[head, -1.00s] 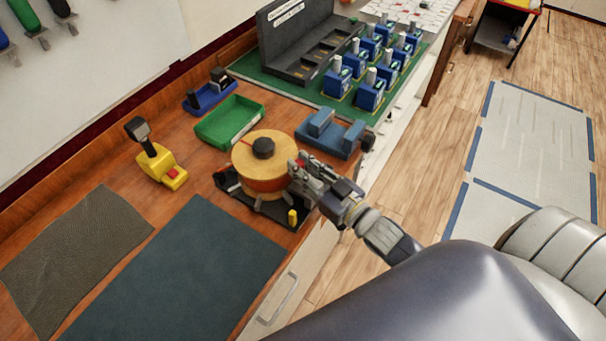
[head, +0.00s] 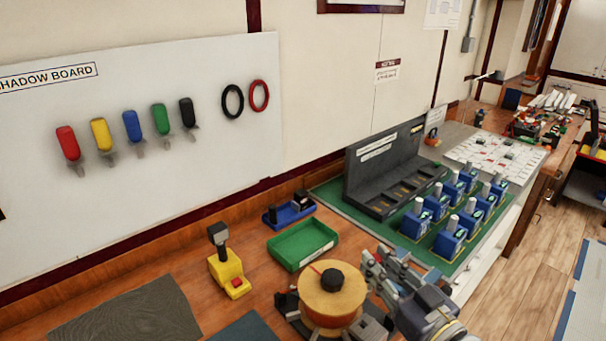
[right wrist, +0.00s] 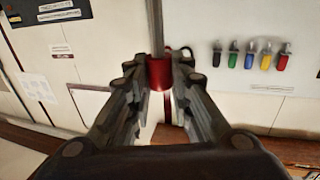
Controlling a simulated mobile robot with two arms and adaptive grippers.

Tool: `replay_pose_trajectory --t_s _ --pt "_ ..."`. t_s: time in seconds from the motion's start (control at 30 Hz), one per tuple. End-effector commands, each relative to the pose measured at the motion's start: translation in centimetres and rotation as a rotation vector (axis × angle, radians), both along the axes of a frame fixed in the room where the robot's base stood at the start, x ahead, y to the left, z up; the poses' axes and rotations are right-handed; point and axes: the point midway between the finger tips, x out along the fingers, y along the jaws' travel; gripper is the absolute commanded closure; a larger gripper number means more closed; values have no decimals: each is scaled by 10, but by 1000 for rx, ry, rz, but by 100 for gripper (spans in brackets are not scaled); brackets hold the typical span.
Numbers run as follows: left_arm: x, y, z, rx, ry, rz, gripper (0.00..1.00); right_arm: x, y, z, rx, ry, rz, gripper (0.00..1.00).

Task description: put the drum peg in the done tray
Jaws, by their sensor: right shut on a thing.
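My right gripper (right wrist: 158,82) is shut on a red cylinder with a thin grey rod, which I take as the drum peg (right wrist: 158,73). In the head view the right gripper (head: 376,265) shows just right of the wooden drum (head: 328,306); its fingers hide most of the peg there. The drum has a black knob (head: 331,279) on top. Whether peg and drum touch is unclear. A green tray (head: 302,243), seemingly the done tray, lies empty behind the drum; its white label is too small to read. My left gripper is out of view.
A blue tray (head: 289,214) with black items lies behind the green tray. A yellow device with a black top (head: 228,268) stands left of it. Several blue breakers (head: 447,238) and a grey rack (head: 397,175) stand on a green mat at the right.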

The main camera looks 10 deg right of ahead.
Motion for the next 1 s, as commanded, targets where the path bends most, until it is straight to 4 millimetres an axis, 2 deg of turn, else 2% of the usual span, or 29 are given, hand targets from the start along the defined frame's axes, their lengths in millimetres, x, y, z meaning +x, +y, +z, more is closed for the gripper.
replay_pose_trajectory --t_s 0.6,1.0 --pt "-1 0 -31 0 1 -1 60 -22 28 -60 13 -4 -192 100" --pt "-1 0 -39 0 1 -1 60 -29 36 -71 2 -1 -269 100"
